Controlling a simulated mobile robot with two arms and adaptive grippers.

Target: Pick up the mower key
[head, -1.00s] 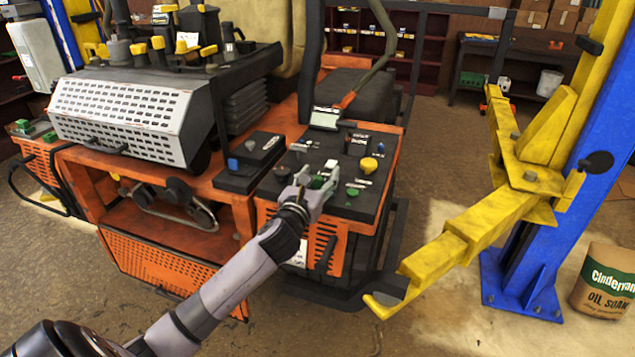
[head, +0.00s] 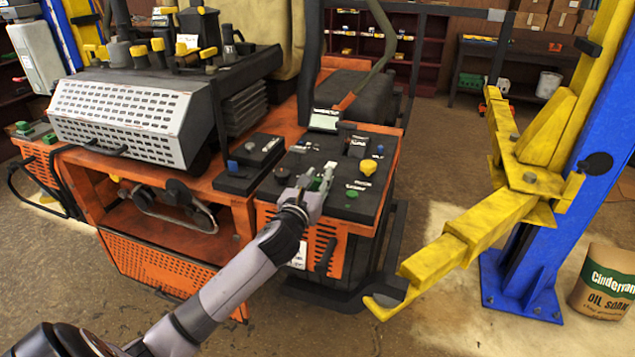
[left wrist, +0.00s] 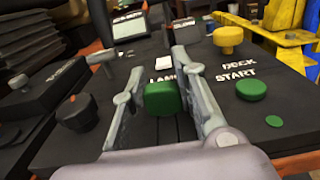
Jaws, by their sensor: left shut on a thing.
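My left gripper (head: 316,181) is over the front of the dark control panel (head: 340,209) on the orange machine. In the left wrist view its two grey fingers stand on either side of a green block-shaped knob (left wrist: 163,98), and it is shut on this knob. The knob is over dark slots in the panel, and the fingers partly hide its surroundings. A small grey T-shaped piece (left wrist: 101,59) stands on the panel to the left of the fingers. I cannot tell for sure which piece is the mower key. My right gripper is not in view.
A yellow knob (left wrist: 228,38) and a flat green button (left wrist: 252,91) are to the right of the fingers. A small screen (head: 325,118) stands at the panel's back.

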